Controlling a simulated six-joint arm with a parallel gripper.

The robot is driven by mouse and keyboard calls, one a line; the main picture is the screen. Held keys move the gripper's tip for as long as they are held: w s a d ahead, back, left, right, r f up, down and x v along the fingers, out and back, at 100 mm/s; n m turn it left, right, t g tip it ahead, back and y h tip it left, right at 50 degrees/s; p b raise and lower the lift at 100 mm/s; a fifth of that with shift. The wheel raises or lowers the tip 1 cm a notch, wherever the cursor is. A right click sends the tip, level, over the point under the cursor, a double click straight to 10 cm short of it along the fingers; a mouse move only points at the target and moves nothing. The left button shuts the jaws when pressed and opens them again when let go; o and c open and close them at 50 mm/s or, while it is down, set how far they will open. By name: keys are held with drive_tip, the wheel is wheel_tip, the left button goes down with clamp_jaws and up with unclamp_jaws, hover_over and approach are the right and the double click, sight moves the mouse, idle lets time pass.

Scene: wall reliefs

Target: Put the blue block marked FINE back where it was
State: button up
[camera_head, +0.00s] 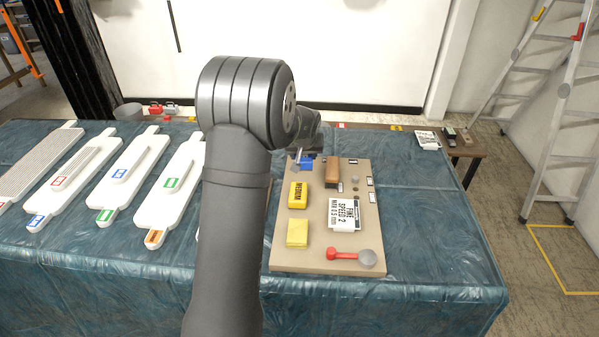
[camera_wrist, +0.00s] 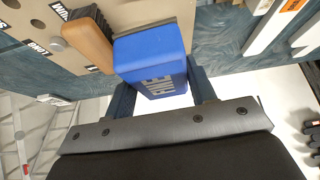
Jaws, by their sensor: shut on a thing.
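The blue block (camera_head: 307,163) is at the far left of the beige board (camera_head: 310,262), partly hidden by my arm. In the wrist view the blue block (camera_wrist: 150,48) fills the space between the fingers, with white, upside-down lettering on its side. My gripper (camera_wrist: 161,88) is shut on it; my gripper also shows in the head view (camera_head: 302,160). I cannot tell whether the block touches the board (camera_wrist: 150,10).
White paddle-shaped boards (camera_head: 125,180) lie left. Table right of the board is clear.

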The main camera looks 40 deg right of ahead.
drive_tip(key=shift+m, duration=0.5)
drive_tip(key=s+d, duration=0.2)
drive_tip(key=s+d+r, duration=0.1)
drive_tip(key=s+d, duration=0.1)
drive_tip(key=d, duration=0.1)
drive_tip(key=shift+s+d, duration=0.35)
drive_tip(key=shift+s, duration=0.05)
drive_tip(key=w+f, duration=0.2)
drive_tip(key=w, duration=0.1)
drive_tip(key=w+a+f, duration=0.1)
drive_tip(key=w+f, duration=0.1)
drive_tip(key=w, duration=0.2)
drive_tip(key=w+a+f, duration=0.1)
drive_tip(key=w+f, duration=0.1)
drive_tip(key=w, duration=0.2)
drive_tip(key=shift+f, duration=2.35)
drive_tip(key=o, duration=0.5)
drive_tip(key=shift+f, duration=0.15)
drive_tip(key=o, duration=0.4)
drive_tip(key=shift+o, duration=0.2)
